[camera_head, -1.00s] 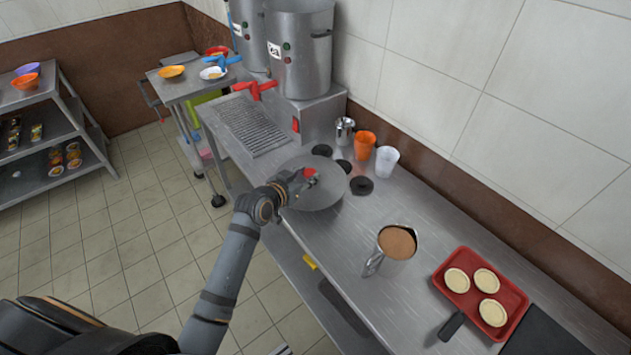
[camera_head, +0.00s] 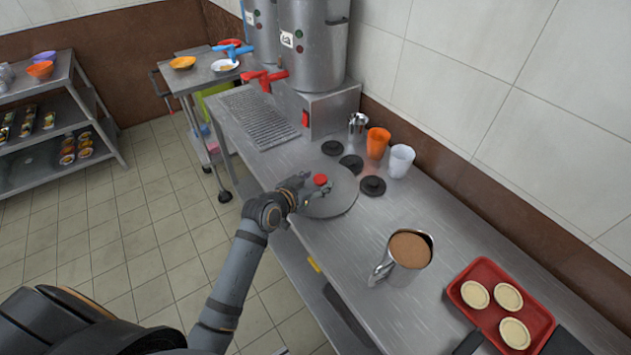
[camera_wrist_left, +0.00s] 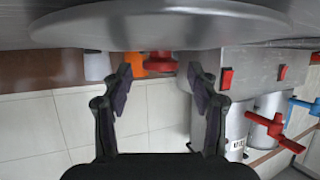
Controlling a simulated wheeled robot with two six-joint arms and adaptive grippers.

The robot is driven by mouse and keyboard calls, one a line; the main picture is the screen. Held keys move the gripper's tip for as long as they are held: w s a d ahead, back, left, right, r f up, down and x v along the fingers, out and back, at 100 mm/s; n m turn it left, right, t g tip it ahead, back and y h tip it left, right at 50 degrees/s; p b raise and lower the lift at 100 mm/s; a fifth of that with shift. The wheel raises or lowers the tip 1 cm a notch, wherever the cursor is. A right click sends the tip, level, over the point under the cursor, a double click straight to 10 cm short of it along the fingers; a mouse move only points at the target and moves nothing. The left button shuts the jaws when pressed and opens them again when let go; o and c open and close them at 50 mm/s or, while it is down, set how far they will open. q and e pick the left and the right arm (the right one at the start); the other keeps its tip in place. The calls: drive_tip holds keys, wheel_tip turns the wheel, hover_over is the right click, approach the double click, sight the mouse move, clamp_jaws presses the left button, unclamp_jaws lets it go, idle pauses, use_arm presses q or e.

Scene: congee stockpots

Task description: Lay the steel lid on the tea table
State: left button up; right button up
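The steel lid (camera_head: 337,203), a round grey disc with a red knob (camera_head: 320,180), appears to lie flat, knob up, on the steel tea table (camera_head: 335,270), near its front edge. My left gripper (camera_head: 305,190) is low over the lid's left side, beside the knob. In the left wrist view the left gripper (camera_wrist_left: 160,82) is open, its two fingers apart with nothing between them. The lid (camera_wrist_left: 160,25) fills the top of that view, and the red knob (camera_wrist_left: 160,62) shows just beyond the fingertips, apart from them.
Black discs (camera_head: 373,186), an orange cup (camera_head: 377,143), a white cup (camera_head: 401,160) and a small steel jug (camera_head: 358,125) stand behind the lid. A steel pitcher (camera_head: 400,262) and red tray (camera_head: 520,290) are to the right. Tea urns (camera_head: 313,45) stand at the far end.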

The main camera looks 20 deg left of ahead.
use_arm(q)
drive_tip(key=shift+w, duration=0.1)
drive_tip(key=v, duration=1)
drive_tip(key=shift+s+a+p, duration=0.15)
drive_tip(key=shift+s+p, duration=0.15)
drive_tip(key=shift+s, duration=0.05)
drive_tip(key=shift+s+r, duration=0.3)
drive_tip(key=shift+s, duration=0.3)
use_arm(e)
drive_tip(key=shift+w+r, duration=0.2)
drive_tip(key=shift+r, duration=0.2)
use_arm(q)
drive_tip(key=shift+a, duration=0.1)
